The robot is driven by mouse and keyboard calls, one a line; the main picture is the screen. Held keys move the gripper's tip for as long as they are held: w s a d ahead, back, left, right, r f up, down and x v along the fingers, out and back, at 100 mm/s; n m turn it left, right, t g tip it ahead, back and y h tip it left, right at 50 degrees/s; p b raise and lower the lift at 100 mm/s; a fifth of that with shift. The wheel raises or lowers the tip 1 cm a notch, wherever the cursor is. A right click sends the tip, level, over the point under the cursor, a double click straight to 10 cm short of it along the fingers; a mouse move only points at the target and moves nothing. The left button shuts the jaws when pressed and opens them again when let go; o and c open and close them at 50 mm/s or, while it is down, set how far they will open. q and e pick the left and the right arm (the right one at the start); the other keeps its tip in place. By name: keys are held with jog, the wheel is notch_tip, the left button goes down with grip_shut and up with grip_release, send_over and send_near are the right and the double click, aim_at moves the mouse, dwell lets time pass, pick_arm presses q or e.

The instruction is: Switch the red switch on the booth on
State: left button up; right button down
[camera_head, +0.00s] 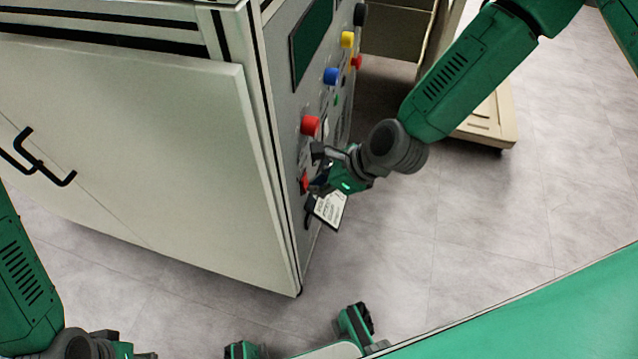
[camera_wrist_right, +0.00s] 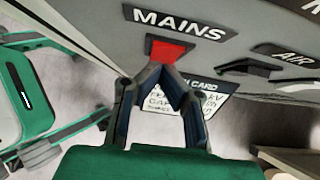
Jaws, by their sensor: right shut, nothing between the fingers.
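The booth (camera_head: 130,140) is a pale cabinet with a grey control panel on its right side. The red switch (camera_head: 304,182) is low on that panel. In the right wrist view the red switch (camera_wrist_right: 170,50) sits under a black MAINS label. My right gripper (camera_head: 315,172) is at the panel, right beside the switch. In the wrist view the fingertips of my right gripper (camera_wrist_right: 162,74) meet, empty, just below the switch and overlap its lower edge; I cannot tell whether they touch it. My left gripper (camera_head: 135,354) is partly cut off at the bottom left.
Above the switch the panel carries a larger red knob (camera_head: 310,125), a blue knob (camera_head: 331,76), a yellow knob (camera_head: 347,39) and a dark screen (camera_head: 311,38). A printed card (camera_head: 330,208) hangs below the gripper. Black handles (camera_head: 38,160) mark the cabinet doors.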

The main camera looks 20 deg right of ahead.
jog(key=shift+a, duration=0.2)
jog(key=shift+d+r+p, duration=0.1)
jog(key=shift+r+p, duration=0.7)
jog(key=shift+p, duration=0.1)
